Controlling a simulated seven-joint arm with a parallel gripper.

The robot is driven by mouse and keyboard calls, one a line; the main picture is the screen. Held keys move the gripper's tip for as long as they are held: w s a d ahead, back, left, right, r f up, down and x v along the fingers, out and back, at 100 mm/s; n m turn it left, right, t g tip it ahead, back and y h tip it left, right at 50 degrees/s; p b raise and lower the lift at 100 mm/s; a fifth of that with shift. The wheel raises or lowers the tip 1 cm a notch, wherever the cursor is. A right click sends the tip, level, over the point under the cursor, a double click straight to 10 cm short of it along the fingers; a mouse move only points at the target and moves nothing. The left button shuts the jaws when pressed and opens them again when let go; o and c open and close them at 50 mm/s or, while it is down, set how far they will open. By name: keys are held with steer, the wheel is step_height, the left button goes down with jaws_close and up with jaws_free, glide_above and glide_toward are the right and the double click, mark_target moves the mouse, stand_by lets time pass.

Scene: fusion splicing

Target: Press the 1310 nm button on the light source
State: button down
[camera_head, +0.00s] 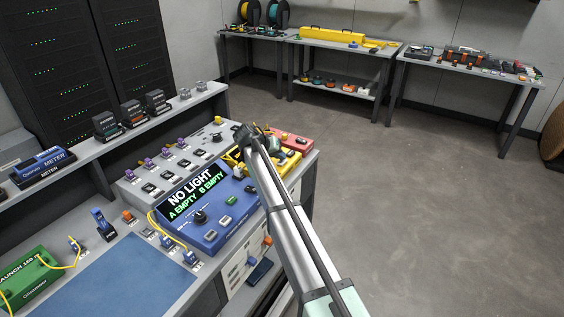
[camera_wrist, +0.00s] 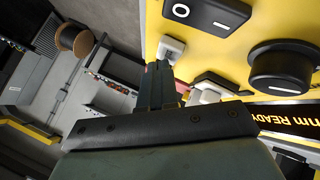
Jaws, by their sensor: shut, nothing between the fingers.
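The yellow light source (camera_wrist: 225,50) fills the right of the wrist view, with a black rocker switch (camera_wrist: 208,12), a black knob (camera_wrist: 284,68) and a dark display (camera_wrist: 290,118) whose visible part reads "nm READY". Two pale buttons show on its face: one (camera_wrist: 172,47) just beyond my fingertips, the other (camera_wrist: 212,88) beside my fingers. I cannot read which is 1310 nm. My gripper (camera_wrist: 161,72) is shut and empty, close to the panel between these buttons. Contact cannot be told. In the head view my arm partly hides the yellow light source (camera_head: 232,160).
A blue meter (camera_head: 200,238) reading "NO LIGHT, A EMPTY, B EMPTY" stands left of my arm. A red device (camera_head: 292,141) is close behind the light source. A raised shelf (camera_head: 165,118) with small modules runs along the back of the bench. Open floor lies to the right.

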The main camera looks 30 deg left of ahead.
mark_target(280, 162)
steer(key=shift+r, duration=0.6)
steer(key=shift+r, duration=2.5)
